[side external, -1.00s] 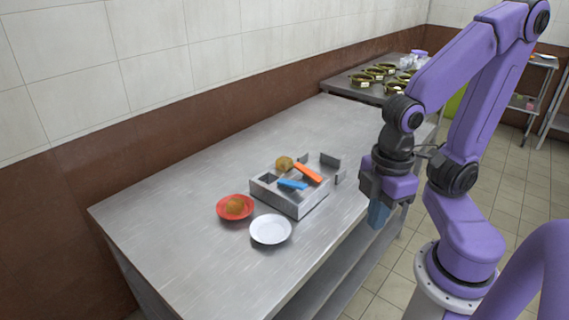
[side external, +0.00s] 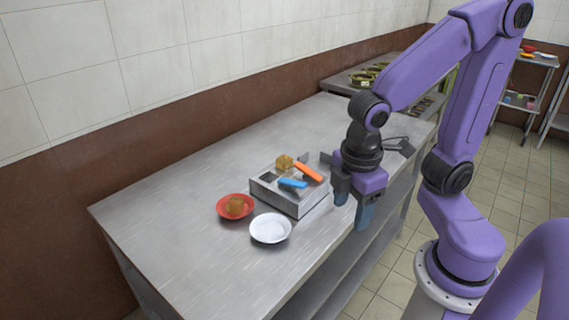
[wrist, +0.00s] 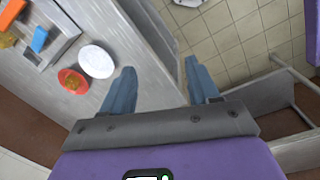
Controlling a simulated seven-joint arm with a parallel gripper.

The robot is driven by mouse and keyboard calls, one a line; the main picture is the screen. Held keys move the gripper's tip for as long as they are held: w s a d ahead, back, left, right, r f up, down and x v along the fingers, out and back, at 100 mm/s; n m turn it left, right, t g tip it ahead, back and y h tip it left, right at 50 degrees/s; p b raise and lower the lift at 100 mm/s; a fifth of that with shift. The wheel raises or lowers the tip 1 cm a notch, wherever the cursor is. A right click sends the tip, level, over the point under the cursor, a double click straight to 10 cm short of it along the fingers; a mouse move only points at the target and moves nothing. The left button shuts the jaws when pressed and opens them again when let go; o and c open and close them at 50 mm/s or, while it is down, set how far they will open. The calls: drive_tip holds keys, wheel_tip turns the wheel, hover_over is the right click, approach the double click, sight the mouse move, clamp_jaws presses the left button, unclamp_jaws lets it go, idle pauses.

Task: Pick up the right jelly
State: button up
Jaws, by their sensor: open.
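Two brown-yellow lumps look like the jellies. One jelly (side external: 285,162) sits at the far corner of a metal box (side external: 304,206) and is the one further right in the side view. The other jelly (side external: 236,205) lies on a red plate (side external: 221,212). In the wrist view the box jelly (wrist: 6,40) is at the left edge, and the plate jelly (wrist: 75,83) is left of my fingers. My gripper (side external: 352,207) is open and empty, pointing down by the table's front edge, right of the box and apart from both jellies.
Orange (side external: 308,172) and blue (side external: 293,184) handles lie on the box. Grey upright plates stand just behind its right side. The left and far table top is clear.

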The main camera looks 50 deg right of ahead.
drive_tip(key=w+d+f+n+h, duration=0.1)
drive_tip(key=w+f+h, duration=0.15)
drive_tip(key=w, duration=0.85)
drive_tip(key=w+d+f+n+h, duration=0.15)
drive_tip(key=w+h, duration=0.25)
drive_tip(key=w, duration=0.7)
drive_tip(key=w+d+f+n+h, duration=0.1)
drive_tip(key=w+f+h, duration=0.2)
drive_tip(key=w, duration=0.8)
drive_tip(key=h, duration=0.3)
approach(284, 159)
drive_tip(key=shift+n+g, duration=0.35)
drive_tip(key=shift+g, duration=0.05)
drive_tip(key=x, duration=0.9)
drive_tip(key=shift+w+d+f, duration=0.15)
drive_tip(key=shift+w+d, duration=0.1)
drive_tip(key=shift+d, duration=0.1)
drive_tip(key=c, duration=0.7)
drive_tip(key=shift+c, duration=0.2)
